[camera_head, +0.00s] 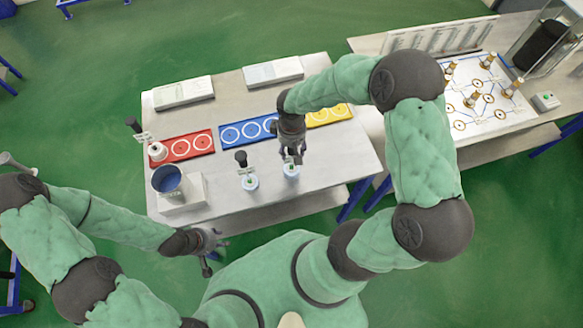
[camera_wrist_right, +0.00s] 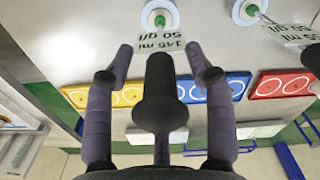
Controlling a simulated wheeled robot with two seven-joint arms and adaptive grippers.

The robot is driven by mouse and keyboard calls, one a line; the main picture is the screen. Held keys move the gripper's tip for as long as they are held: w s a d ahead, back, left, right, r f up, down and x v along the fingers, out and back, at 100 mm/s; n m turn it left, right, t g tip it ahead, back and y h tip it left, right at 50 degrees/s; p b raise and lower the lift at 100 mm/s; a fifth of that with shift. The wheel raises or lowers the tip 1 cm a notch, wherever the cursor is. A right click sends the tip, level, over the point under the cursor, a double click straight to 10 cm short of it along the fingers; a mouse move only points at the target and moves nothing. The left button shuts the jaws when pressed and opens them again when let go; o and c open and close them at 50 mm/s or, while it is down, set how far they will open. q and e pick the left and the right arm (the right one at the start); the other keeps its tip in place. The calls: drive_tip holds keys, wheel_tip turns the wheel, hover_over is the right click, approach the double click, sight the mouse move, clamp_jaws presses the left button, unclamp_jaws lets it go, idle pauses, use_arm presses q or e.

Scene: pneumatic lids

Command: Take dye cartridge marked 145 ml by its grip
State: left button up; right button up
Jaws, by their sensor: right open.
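The dye cartridge marked 145 ml (camera_wrist_right: 158,16) is white and green, with a tag (camera_wrist_right: 160,40) reading 145 ml, 50 g/l and a dark grip (camera_wrist_right: 159,90). In the head view its base (camera_head: 291,170) stands on the table below my right gripper (camera_head: 292,157), which hides the grip. In the right wrist view my right gripper (camera_wrist_right: 159,62) is open, its fingers on both sides of the dark grip; contact is not visible. My left gripper (camera_head: 213,250) has its fingers apart, empty, off the table's front edge.
A similar cartridge (camera_head: 249,182) stands just left of it. Another (camera_head: 157,151) stands at the red tray (camera_head: 196,143). The blue tray (camera_head: 233,133) and yellow tray (camera_head: 327,114) lie behind. The table's right front is clear.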

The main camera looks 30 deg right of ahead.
drive_tip(key=shift+f, duration=0.1)
clamp_jaws()
idle(0.3)
drive_tip(key=shift+r, duration=0.95)
drive_tip(key=s+a+r, duration=0.9)
drive_tip(key=s+r, duration=0.1)
drive_tip(key=r, duration=0.1)
drive_tip(key=shift+a+b, duration=0.4)
drive_tip(key=shift+r, duration=0.2)
